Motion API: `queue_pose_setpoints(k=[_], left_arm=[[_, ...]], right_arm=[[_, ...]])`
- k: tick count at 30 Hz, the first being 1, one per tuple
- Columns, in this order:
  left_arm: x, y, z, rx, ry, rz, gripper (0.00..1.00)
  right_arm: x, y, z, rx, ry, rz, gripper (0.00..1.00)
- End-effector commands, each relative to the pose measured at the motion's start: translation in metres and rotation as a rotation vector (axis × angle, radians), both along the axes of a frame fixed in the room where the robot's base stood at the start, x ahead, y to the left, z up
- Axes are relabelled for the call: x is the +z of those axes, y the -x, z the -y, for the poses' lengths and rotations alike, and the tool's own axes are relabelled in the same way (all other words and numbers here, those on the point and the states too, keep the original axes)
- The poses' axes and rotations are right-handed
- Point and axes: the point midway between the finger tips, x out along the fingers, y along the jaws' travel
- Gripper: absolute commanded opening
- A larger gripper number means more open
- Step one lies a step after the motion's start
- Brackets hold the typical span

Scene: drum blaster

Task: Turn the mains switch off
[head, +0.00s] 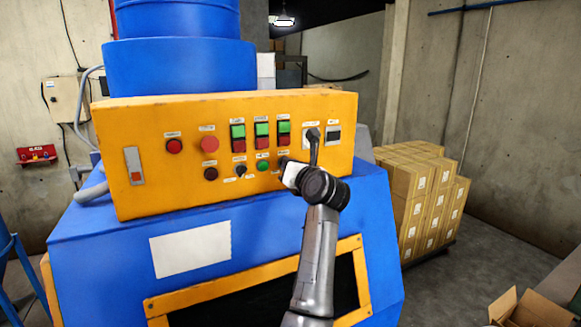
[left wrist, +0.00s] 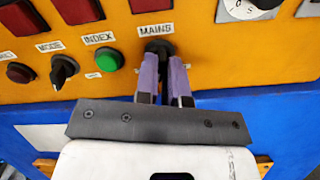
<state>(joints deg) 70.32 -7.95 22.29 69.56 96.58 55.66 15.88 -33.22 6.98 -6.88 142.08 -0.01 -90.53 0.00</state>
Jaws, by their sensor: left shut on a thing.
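The mains switch (left wrist: 158,45) is a small black knob under a white "MAINS" label, on the orange control panel (head: 145,115) in front of the blue machine. In the left wrist view, my left gripper (left wrist: 164,62) has its two purple-padded fingers on either side of the knob, shut on it. The fingers hide much of the knob, so its exact angle is hard to read. In the head view, my left gripper (head: 286,165) reaches the lower right part of the panel, and the switch is mostly hidden there. My right gripper is not in view.
A green button (left wrist: 109,60) and a black mode knob (left wrist: 63,70) sit left of the mains switch. Red and green buttons (head: 261,135) lie above it. Stacked cartons (head: 415,195) stand right of the machine, with open floor beyond.

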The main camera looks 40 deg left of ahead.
Motion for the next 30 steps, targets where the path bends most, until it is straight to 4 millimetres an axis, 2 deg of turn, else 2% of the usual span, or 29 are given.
queue_pose_setpoints(k=[15, 30], left_arm=[[0.0017, -0.0006, 0.0011, -0.001, -0.145, -0.292, 0.0], [0.0012, -0.0006, 0.0011, 0.0, -0.177, -0.355, 0.0]], right_arm=[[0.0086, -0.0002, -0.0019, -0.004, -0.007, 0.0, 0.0], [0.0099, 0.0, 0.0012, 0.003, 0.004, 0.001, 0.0]])
